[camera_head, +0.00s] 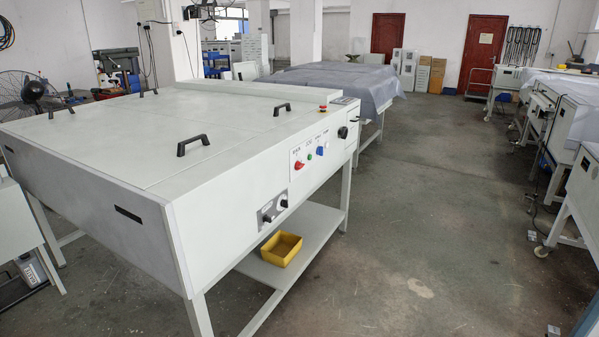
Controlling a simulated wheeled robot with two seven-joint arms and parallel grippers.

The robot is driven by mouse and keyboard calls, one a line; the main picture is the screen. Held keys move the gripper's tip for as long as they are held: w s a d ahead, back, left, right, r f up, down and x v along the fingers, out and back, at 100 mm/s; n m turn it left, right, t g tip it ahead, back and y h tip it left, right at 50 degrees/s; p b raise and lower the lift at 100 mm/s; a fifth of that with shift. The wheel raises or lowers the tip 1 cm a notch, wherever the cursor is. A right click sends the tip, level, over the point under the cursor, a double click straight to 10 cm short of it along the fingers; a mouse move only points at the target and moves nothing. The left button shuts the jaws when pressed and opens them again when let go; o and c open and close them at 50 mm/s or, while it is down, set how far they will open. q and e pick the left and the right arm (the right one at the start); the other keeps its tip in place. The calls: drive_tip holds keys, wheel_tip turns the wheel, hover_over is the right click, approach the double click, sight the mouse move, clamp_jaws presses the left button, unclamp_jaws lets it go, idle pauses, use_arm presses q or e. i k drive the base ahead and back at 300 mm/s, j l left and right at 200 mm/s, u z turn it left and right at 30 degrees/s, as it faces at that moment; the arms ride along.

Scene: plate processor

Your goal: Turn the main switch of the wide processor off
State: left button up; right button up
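The wide processor (140,150) is a large white machine on legs that fills the left half of the view. Its right-hand face carries a red switch (298,165), a green button (309,157), a blue control (320,151) and, near the far end, a round black knob (343,132). The labels are too small to read, so I cannot tell which is the main switch or how it is set. A red emergency button (323,107) sits on the top edge. Neither of my grippers is in view.
A yellow bin (281,249) stands on the processor's lower shelf (315,228). The grey floor (430,210) to the right is a clear, wide aisle. White machines (560,120) line the right side. A cloth-covered table (335,85) stands beyond the processor.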

sight(298, 166)
drive_tip(key=i+l, duration=0.1)
drive_tip(key=i, duration=0.4)
drive_tip(key=i+l, duration=0.1)
drive_tip(key=i, duration=0.35)
drive_tip(key=j+u, duration=0.05)
